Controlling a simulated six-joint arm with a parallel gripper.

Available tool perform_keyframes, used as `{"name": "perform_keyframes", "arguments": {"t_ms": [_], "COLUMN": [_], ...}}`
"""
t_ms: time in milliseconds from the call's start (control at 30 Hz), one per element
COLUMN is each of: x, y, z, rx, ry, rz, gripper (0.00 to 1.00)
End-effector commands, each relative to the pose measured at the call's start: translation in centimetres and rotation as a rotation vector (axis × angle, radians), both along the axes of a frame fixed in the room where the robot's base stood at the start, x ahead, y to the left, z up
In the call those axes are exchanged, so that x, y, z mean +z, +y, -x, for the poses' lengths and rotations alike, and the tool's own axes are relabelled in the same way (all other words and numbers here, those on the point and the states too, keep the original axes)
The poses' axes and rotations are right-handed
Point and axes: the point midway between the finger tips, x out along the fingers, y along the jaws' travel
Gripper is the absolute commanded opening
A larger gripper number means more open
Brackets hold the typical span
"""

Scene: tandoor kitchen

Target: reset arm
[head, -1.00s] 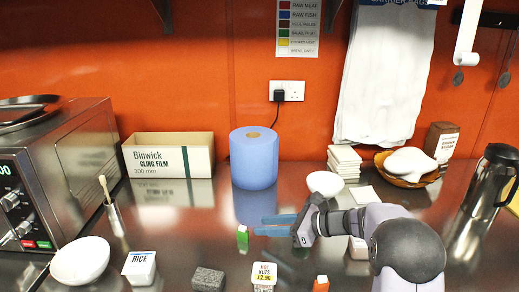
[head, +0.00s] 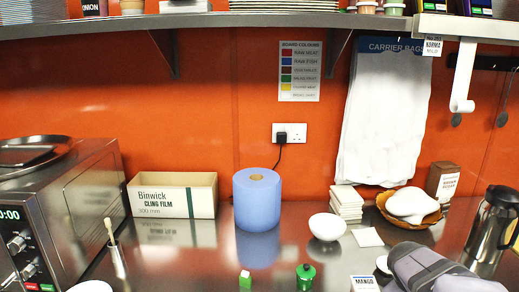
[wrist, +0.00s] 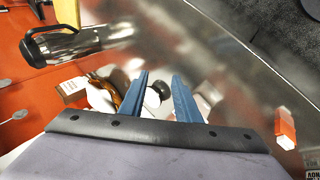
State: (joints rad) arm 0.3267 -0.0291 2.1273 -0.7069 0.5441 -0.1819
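My gripper (wrist: 160,75) shows in the wrist view, with its two blue fingers apart and nothing held between them. Small things on the counter show beyond and between the fingers, apart from them. In the head view only part of my grey arm shows, at the lower right; the fingers are not visible there.
Counter things include a blue paper roll (head: 257,203), a cling film box (head: 173,196), a white bowl (head: 327,226), a green pot (head: 306,276) and a steel jug (head: 492,232), which also shows in the wrist view (wrist: 75,44). A shelf (head: 200,21) runs above.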

Motion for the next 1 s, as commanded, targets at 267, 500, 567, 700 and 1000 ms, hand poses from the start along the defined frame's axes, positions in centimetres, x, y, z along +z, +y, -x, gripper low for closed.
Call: {"name": "perform_keyframes", "arguments": {"t_ms": [267, 500, 567, 700, 1000], "x": [-10.4, -17.7, -19.3, -15.1, -7.5], "y": [11.4, 20.2, 22.0, 22.2, 22.2], "z": [11.2, 15.9, 17.2, 17.2, 17.2], "rx": [-0.426, -0.380, -0.360, -0.359, -0.358], "ry": [0.148, 0.301, 0.338, 0.335, 0.334], "rz": [-0.410, -0.573, -0.602, -0.610, -0.609], "gripper": [0.30, 0.30, 0.30, 0.30, 0.30]}}
